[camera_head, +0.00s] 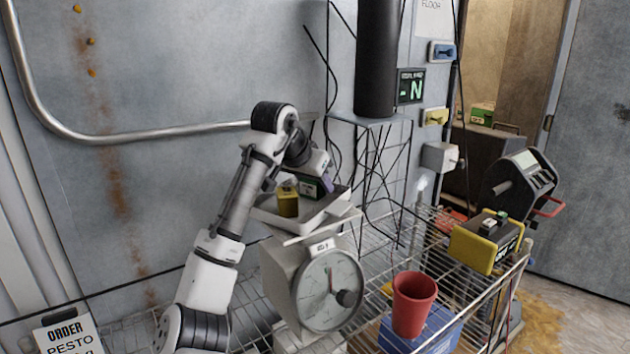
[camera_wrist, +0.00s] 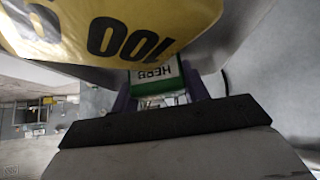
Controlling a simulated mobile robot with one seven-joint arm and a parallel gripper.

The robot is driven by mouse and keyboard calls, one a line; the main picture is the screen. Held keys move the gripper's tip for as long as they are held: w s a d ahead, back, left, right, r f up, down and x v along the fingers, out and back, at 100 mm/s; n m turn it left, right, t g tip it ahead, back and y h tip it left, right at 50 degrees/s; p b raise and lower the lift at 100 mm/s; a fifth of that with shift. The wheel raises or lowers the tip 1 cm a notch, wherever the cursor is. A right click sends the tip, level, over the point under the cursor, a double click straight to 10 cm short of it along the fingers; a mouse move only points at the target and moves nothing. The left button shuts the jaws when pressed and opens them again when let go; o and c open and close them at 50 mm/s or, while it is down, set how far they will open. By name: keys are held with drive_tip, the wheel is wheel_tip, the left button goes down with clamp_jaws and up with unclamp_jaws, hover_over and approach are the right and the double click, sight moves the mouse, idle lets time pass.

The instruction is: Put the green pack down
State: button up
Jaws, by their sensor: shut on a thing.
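The green pack (camera_wrist: 158,78), with a white label reading HERB, sits between the purple fingers of my gripper (camera_wrist: 160,90) in the wrist view. My gripper (camera_head: 312,184) is shut on it. In the head view my gripper is low over the pale pan (camera_head: 318,218) of the dial scale (camera_head: 325,285), and the pack is mostly hidden by the fingers. I cannot tell whether the pack touches the pan. A yellow block (camera_head: 287,201) stands on the pan just left of my gripper. A yellow surface marked 100 (camera_wrist: 110,25) fills the wrist view's upper left, very close.
The scale stands on a wire rack (camera_head: 385,225). A yellow-and-black box (camera_head: 485,245) lies farther right. Another green pack (camera_head: 482,114) sits near the doorway. The wall (camera_head: 190,70) is close behind.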

drive_tip(key=o, duration=1.1)
drive_tip(key=shift+r, duration=0.1)
drive_tip(key=b+v, duration=0.3)
drive_tip(key=v, duration=0.9)
drive_tip(key=shift+b, duration=0.4)
